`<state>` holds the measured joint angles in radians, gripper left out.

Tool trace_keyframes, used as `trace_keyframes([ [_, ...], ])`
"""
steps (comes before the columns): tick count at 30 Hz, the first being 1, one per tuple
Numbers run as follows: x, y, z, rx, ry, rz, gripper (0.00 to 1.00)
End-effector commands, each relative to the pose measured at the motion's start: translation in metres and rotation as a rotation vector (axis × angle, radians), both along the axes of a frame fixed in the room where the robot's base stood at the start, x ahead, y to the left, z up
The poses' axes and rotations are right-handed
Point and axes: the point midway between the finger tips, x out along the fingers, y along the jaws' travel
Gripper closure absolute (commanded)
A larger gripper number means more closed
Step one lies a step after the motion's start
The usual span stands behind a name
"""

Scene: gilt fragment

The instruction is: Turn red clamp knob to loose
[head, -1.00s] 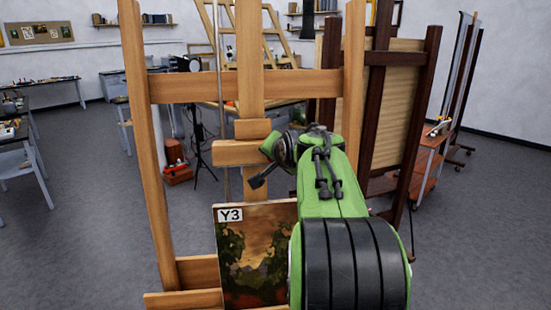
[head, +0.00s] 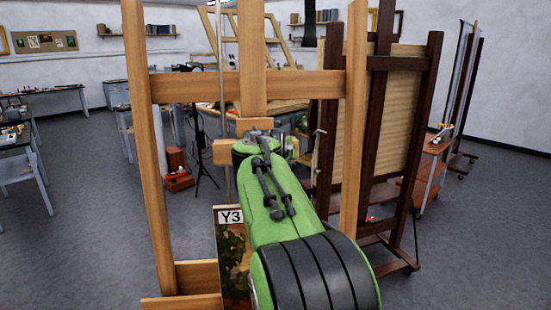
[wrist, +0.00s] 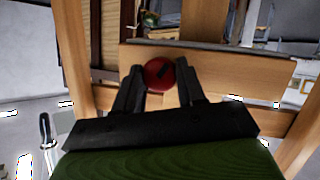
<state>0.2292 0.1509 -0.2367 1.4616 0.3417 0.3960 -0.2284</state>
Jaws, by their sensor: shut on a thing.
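The red clamp knob (wrist: 158,73) shows in the wrist view as a round red disc with a dark mark on its face. It sits on a wooden crosspiece of the easel (wrist: 225,80). My gripper (wrist: 158,78) is shut on the knob, with one dark finger on each side. In the head view my green arm reaches to the easel (head: 152,160) and hides the knob and the fingers. A painting labelled Y3 (head: 231,250) stands on the easel's lower ledge, partly covered by my arm.
A dark wooden easel (head: 410,150) stands close behind on the right. A red cart (head: 435,170) is beyond it. A black tripod (head: 204,160) and a red toolbox (head: 178,180) stand behind on the left.

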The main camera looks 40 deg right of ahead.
Motion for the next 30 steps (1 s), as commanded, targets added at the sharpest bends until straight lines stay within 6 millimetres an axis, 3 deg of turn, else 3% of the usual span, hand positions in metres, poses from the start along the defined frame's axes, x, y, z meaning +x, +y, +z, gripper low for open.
trace_keyframes([
  [15, 0.0005, 0.0011, -0.0007, -0.346, 0.23, 0.058, 0.91],
  [30, 0.0004, 0.001, -0.0009, -0.461, 0.309, 0.078, 0.91],
])
